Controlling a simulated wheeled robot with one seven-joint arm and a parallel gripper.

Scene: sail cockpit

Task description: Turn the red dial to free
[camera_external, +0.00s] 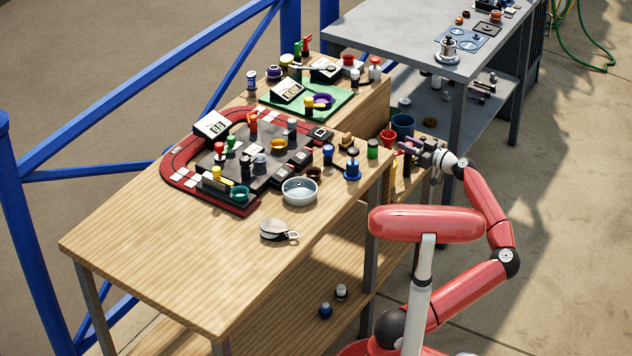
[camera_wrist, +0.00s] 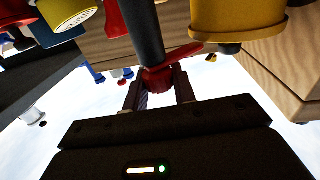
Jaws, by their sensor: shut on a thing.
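In the wrist view, a red part with a pointed arm (camera_wrist: 158,77), which looks like the red dial, sits at the end of a dark round post (camera_wrist: 142,30). Its arm points to the right. My gripper (camera_wrist: 158,82) has a finger on each side of the red part and is shut on it. No marking for free can be read. In the external view, my gripper (camera_external: 414,147) is at the right end of the wooden bench, over a dark upright post (camera_external: 407,166). The dial itself cannot be made out clearly there.
A yellow part (camera_wrist: 235,18) is close on the right in the wrist view. In the external view, a red cup (camera_external: 388,137) and a blue cup (camera_external: 402,124) stand just left of my gripper. The wooden bench (camera_external: 150,255) has clear room at its front left.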

